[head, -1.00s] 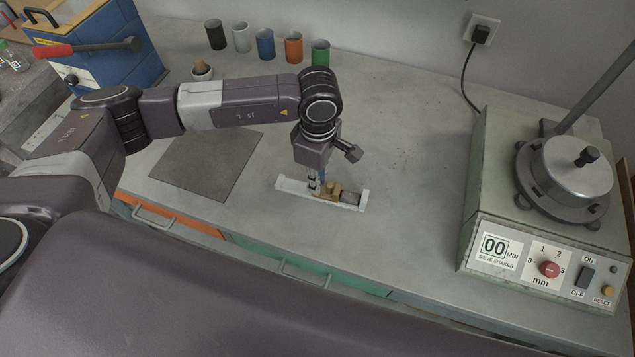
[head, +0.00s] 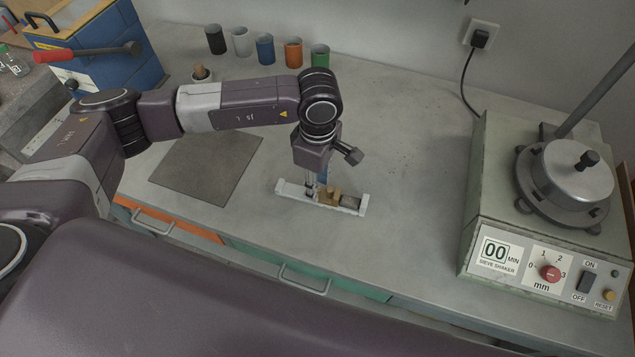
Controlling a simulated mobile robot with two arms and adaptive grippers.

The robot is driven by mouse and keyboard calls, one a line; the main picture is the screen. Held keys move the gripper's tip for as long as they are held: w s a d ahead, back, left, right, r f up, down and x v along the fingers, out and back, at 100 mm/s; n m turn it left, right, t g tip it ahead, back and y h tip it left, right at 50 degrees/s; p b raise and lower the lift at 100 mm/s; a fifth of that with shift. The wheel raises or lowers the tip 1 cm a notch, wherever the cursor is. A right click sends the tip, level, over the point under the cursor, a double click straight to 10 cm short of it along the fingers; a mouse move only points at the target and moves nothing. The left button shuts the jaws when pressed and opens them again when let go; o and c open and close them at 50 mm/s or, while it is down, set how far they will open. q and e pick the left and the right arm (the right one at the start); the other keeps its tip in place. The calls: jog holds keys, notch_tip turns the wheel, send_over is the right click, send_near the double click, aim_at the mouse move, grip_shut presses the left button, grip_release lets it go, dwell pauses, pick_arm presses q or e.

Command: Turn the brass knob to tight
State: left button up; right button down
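A small brass part (head: 333,193), which looks like the brass knob, sits on a long white holder (head: 289,189) on the bench. A grey block lies at the holder's right end. My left gripper (head: 315,191) points down over the left half of the holder, just left of the visible brass. Its fingers are small and partly hidden against the holder. I cannot tell whether they touch or grip the knob, or how far they are apart. No tight mark on the knob can be read. My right gripper is not in view.
A dark square mat (head: 208,165) lies left of the holder. Several coloured cups, one of them green (head: 320,55), stand along the wall. A sieve shaker (head: 545,230) fills the right side. The bench between holder and shaker is clear.

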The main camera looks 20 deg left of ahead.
pick_arm(q)
notch_tip(320, 180, up, 12)
jog(key=shift+f, duration=0.25)
jog(key=shift+f, duration=0.1)
dwell(0.5)
